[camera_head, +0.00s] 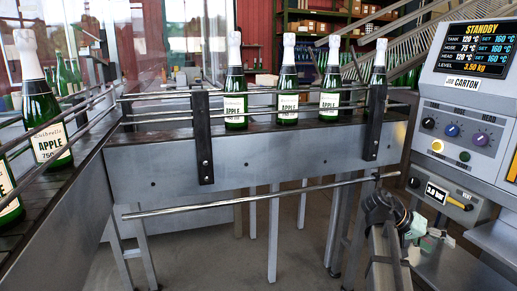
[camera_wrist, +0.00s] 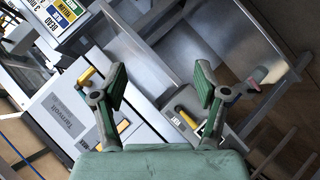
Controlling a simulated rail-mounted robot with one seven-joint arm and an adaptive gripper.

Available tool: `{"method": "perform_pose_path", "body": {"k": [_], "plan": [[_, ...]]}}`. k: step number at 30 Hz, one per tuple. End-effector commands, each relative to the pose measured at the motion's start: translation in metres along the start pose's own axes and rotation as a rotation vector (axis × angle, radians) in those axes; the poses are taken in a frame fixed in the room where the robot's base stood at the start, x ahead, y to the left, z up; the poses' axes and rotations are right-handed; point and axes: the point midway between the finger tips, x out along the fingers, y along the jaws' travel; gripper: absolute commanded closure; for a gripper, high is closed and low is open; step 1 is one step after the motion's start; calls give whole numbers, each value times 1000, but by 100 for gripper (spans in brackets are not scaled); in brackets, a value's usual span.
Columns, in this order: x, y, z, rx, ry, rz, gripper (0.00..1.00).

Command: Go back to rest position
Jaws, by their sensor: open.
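My gripper (camera_wrist: 160,82) shows in the wrist view with its two green-padded fingers spread apart and nothing between them. Behind it, the wrist view shows a tilted grey machine housing (camera_wrist: 62,125) with yellow handles. In the head view my arm rises at the lower right, in front of the control panel (camera_head: 457,112). The end of my gripper (camera_head: 418,228) shows only in part there, near the panel's pressure knob; its fingers are hard to make out.
Green bottles with white foil tops, labelled APPLE, stand on the conveyor (camera_head: 150,170) behind metal guide rails. A horizontal bar (camera_head: 240,197) runs in front of it. The panel's screen (camera_head: 468,52) reads STANDBY. Open floor shows below the conveyor.

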Motion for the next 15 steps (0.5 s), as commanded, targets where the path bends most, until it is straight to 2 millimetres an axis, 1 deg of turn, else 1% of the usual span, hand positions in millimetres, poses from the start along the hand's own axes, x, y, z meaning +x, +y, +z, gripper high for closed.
{"method": "perform_pose_path", "body": {"k": [1,6,12,15], "plan": [[4,1,27,-17,-28,-3,27],[10,-1,90,-69,-117,-16,27],[15,-1,155,-123,-198,-29,27],[17,-1,180,-144,-223,-35,27]]}}
